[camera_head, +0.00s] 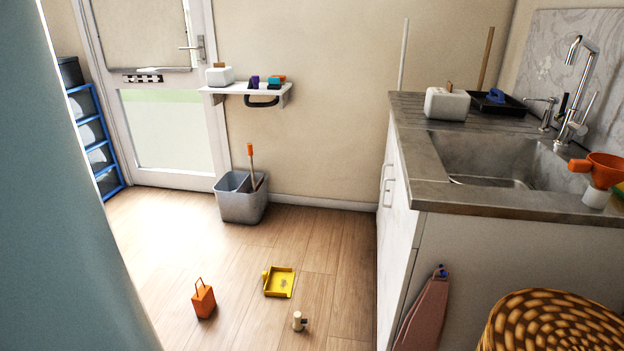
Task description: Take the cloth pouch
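A dusky pink, tapered thing (425,315) hangs from a small blue hook (440,271) on the white end panel of the sink cabinet, at the lower right of the head view. It looks like the cloth pouch, but I cannot be sure. It hangs slightly tilted, and its lower end is cut off by the frame. Neither of my grippers is in view.
A woven basket (552,322) stands at the lower right, close to the pink thing. An orange box (203,299), a yellow dustpan (279,282) and a small pale object (299,321) lie on the floor. A grey bucket (241,206) stands by the wall.

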